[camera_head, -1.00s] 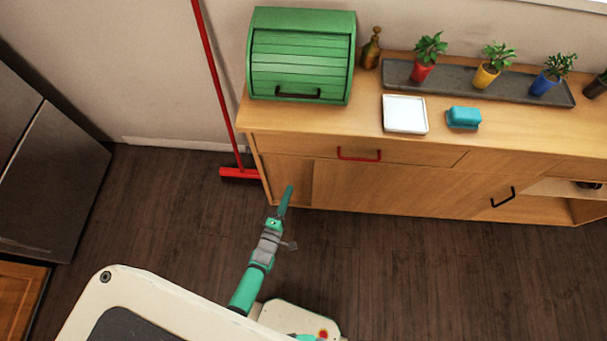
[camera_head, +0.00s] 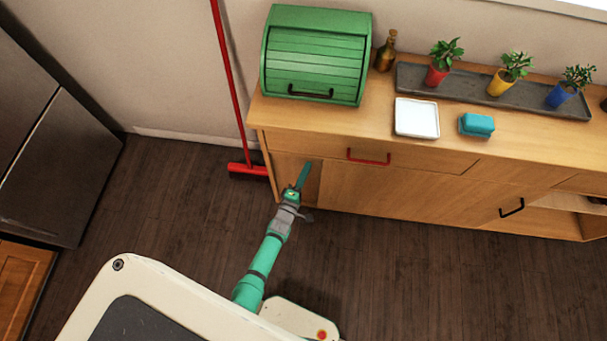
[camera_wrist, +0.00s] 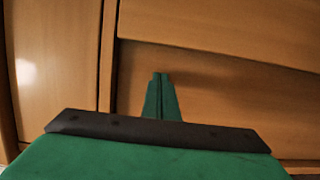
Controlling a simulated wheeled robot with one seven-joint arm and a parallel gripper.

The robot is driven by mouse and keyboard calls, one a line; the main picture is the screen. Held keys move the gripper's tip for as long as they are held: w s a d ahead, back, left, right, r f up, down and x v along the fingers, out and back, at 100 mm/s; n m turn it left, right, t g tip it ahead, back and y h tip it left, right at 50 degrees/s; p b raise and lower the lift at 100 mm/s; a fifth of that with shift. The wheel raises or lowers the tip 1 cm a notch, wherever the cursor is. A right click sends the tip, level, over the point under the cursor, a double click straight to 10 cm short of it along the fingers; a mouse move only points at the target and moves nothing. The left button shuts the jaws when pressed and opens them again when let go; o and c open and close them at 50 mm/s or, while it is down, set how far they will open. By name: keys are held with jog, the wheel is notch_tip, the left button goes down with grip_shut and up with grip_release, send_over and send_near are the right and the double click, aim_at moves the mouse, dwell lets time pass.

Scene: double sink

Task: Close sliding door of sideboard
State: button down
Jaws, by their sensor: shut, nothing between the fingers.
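The wooden sideboard (camera_head: 440,140) stands along the wall. Its sliding door (camera_head: 430,200) carries a black handle (camera_head: 511,207) near its right end, and an open gap (camera_head: 563,219) shows to the right of it. My gripper (camera_head: 306,166) is in front of the sideboard's left end, near the left edge of the door front. In the wrist view the green fingers (camera_wrist: 161,78) are together and empty, pointing at a wooden panel (camera_wrist: 215,95) beside a vertical seam. I cannot tell whether the fingertips touch the wood.
A red drawer handle (camera_head: 368,158) sits right of my gripper. A red broom (camera_head: 232,90) leans at the sideboard's left side. A green bread box (camera_head: 317,55), white plate (camera_head: 416,118) and potted plants (camera_head: 438,62) stand on top. The dark floor ahead is clear.

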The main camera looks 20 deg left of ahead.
jog(key=shift+w+d, duration=0.25)
jog(key=shift+d, duration=0.65)
jog(key=shift+w+d, duration=0.25)
jog(key=shift+d, duration=0.65)
jog(key=shift+d, duration=0.1)
